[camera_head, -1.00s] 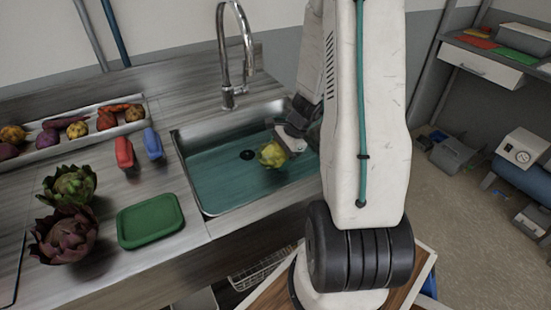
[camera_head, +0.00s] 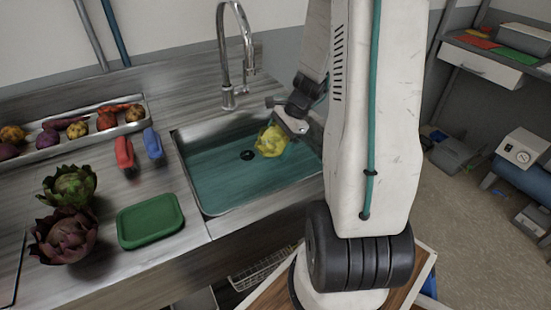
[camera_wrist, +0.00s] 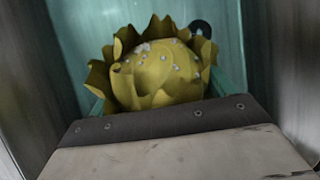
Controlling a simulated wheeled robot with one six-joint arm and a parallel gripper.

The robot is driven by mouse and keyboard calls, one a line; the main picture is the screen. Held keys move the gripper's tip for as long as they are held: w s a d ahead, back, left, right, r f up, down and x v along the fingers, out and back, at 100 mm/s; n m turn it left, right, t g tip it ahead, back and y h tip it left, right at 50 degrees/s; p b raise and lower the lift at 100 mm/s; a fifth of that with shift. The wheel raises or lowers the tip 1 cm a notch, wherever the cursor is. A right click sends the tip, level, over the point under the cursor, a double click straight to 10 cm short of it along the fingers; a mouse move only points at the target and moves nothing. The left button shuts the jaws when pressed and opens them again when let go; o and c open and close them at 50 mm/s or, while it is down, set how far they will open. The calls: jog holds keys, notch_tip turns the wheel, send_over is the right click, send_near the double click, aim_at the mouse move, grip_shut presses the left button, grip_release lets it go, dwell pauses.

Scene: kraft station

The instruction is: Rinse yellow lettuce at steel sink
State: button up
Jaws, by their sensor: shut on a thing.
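The yellow lettuce (camera_head: 271,141) is in my gripper (camera_head: 284,129), over the right part of the steel sink (camera_head: 203,203). In the wrist view the lettuce (camera_wrist: 158,75) fills the middle, with pale droplet-like specks on its top. My gripper is shut on it; the fingertips are mostly hidden behind my wrist and the lettuce. The sink holds teal-tinted water, and its dark drain (camera_head: 247,155) shows left of the lettuce. I cannot tell whether the lettuce touches the water. The tall faucet (camera_head: 224,60) stands behind the sink.
Left of the sink are a green container (camera_head: 150,221), a red bottle (camera_head: 124,152), a blue bottle (camera_head: 153,143), a green artichoke (camera_head: 69,185) and a purple one (camera_head: 64,235). A vegetable tray (camera_head: 77,140) lies behind. The sink's left half is free.

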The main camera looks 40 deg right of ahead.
jog(key=shift+r, duration=6.5)
jog(key=shift+r, duration=0.15)
notch_tip(320, 180, up, 4)
jog(key=shift+f, duration=0.15)
